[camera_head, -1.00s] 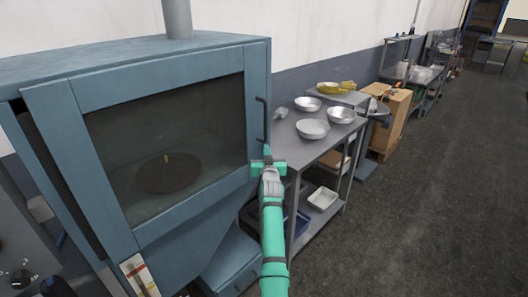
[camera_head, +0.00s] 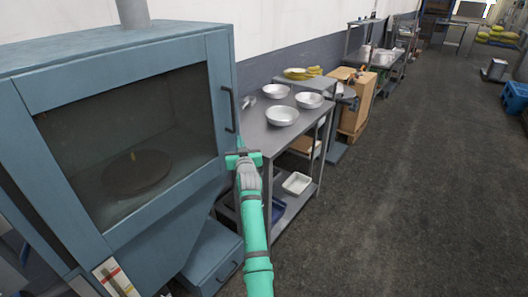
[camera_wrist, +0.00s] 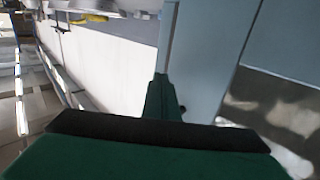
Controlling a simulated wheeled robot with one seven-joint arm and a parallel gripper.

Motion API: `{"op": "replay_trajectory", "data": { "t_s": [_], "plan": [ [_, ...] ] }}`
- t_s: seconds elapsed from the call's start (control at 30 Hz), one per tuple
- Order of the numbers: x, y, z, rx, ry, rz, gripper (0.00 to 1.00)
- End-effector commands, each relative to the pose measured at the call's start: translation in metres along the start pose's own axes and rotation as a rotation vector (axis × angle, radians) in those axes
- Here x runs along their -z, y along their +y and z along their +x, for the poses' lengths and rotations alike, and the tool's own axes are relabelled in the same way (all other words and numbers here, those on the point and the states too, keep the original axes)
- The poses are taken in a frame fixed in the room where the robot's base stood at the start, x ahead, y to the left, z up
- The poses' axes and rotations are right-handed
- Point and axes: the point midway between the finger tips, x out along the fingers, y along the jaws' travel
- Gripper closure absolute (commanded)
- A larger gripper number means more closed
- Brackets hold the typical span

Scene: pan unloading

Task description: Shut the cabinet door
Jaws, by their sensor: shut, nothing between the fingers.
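The cabinet (camera_head: 60,58) is blue-grey. Its door (camera_head: 215,100) has a large dark window, with a round dark plate visible inside. The black handle (camera_head: 229,110) is at the door's right edge. I see no clear gap along that edge, but cannot tell whether the door is fully shut. My green gripper (camera_head: 243,158) is shut and empty, just below the handle near the door's lower right corner. In the wrist view, the gripper (camera_wrist: 163,92) is beside a blue-grey panel (camera_wrist: 205,60); whether they touch is unclear.
A grey metal table (camera_head: 262,133) with several silver bowls stands right of the cabinet, close to my gripper. A wooden box (camera_head: 358,105) and shelves stand farther along the wall. Open dark floor (camera_head: 400,190) lies to the right.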

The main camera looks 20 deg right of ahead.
Motion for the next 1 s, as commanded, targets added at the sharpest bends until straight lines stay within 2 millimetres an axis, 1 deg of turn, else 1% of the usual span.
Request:
{"op": "replay_trajectory", "data": {
  "t_s": [0.1,0.2,0.3,0.4,0.6,0.77,0.83,0.87,0.93,0.97,1.0],
  "plan": [
    [-0.002,0.029,-0.020,-0.013,0.000,0.001,1.00],
    [-0.002,0.053,-0.037,-0.023,0.000,0.002,1.00],
    [-0.002,0.069,-0.051,-0.026,0.000,0.001,1.00],
    [-0.002,0.076,-0.063,-0.023,-0.001,0.001,1.00],
    [-0.002,0.081,-0.075,-0.014,-0.002,0.002,1.00],
    [-0.002,0.080,-0.077,-0.011,-0.002,0.002,1.00],
    [-0.005,0.078,-0.078,-0.010,-0.003,0.003,1.00],
    [-0.009,0.076,-0.080,-0.009,-0.005,0.005,1.00],
    [-0.022,0.069,-0.086,-0.006,-0.010,0.011,1.00],
    [-0.030,0.064,-0.090,-0.005,-0.011,0.014,1.00],
    [-0.042,0.057,-0.097,-0.002,-0.015,0.019,1.00]
  ]
}}
